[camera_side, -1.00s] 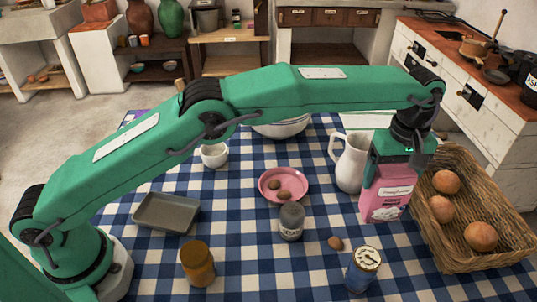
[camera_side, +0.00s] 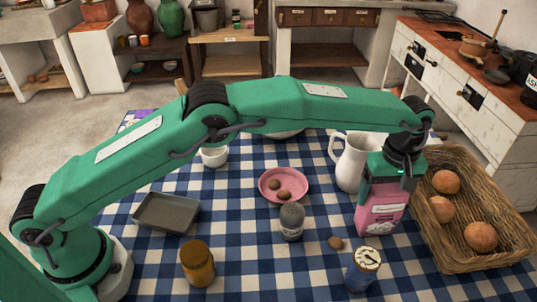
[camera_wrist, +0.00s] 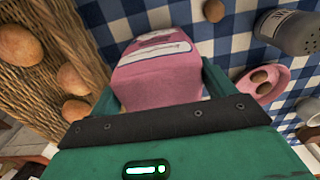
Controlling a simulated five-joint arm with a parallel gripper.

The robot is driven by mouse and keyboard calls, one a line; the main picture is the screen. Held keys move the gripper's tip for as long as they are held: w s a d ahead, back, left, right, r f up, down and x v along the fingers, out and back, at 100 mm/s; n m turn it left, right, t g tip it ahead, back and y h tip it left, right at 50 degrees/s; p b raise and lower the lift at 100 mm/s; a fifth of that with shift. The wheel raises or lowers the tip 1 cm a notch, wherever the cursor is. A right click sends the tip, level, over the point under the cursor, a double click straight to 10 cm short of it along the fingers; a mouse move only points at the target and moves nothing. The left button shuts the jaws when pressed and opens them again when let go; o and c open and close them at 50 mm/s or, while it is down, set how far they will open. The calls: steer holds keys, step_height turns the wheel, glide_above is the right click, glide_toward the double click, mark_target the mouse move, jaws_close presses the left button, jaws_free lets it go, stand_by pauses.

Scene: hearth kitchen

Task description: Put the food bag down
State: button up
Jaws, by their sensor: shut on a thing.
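The pink food bag (camera_side: 382,214) is upright between the white pitcher and the wicker basket in the side view. My gripper (camera_side: 386,188) points down and is shut on its upper part. The bag's lower edge is at or very near the checked cloth; I cannot tell whether it touches. In the wrist view the bag (camera_wrist: 160,65) sits between my gripper's fingers (camera_wrist: 158,88), with its pale label partly visible.
The wicker basket (camera_side: 447,250) with round buns stands just right of the bag. The white pitcher (camera_side: 350,165) is close on its left. A pink plate (camera_side: 297,183), a grey shaker (camera_side: 291,222) and a blue jar (camera_side: 362,272) stand nearby. Bare checked cloth (camera_side: 420,285) lies in front.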

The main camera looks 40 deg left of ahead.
stand_by(0.3)
steer(key=o, duration=2)
steer(key=shift+f, duration=0.15)
steer(key=shift+c, duration=0.2)
steer(key=shift+r, duration=6.15)
steer(key=shift+a+r, duration=0.1)
